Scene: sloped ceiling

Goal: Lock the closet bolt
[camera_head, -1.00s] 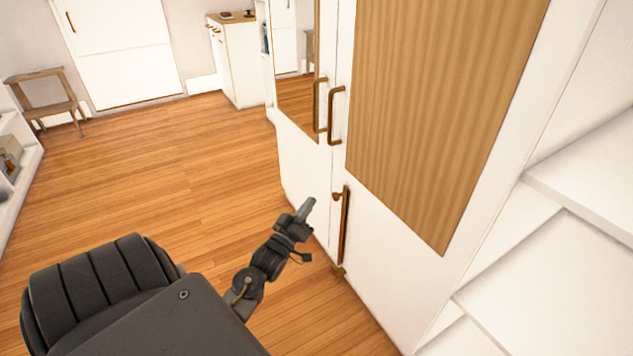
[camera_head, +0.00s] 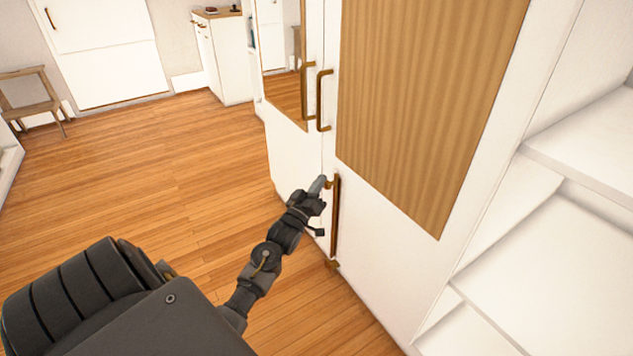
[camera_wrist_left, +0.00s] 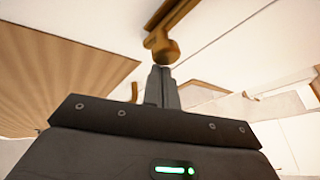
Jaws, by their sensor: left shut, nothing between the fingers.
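The white closet (camera_head: 390,240) has two doors, one with a mirror and one with a slatted wood panel. A long brown bolt (camera_head: 335,215) stands upright on the slatted door near the seam, with a brass fitting at its top and another at its bottom. My left gripper (camera_head: 322,183) is shut and empty, its tip right beside the top end of the bolt. In the left wrist view the shut fingers (camera_wrist_left: 161,75) point at a brass knob (camera_wrist_left: 163,47) of the bolt; I cannot tell whether they touch it. My right gripper is not in view.
Two brass door handles (camera_head: 324,100) sit above the bolt on either side of the seam. White steps (camera_head: 560,220) rise at the right.

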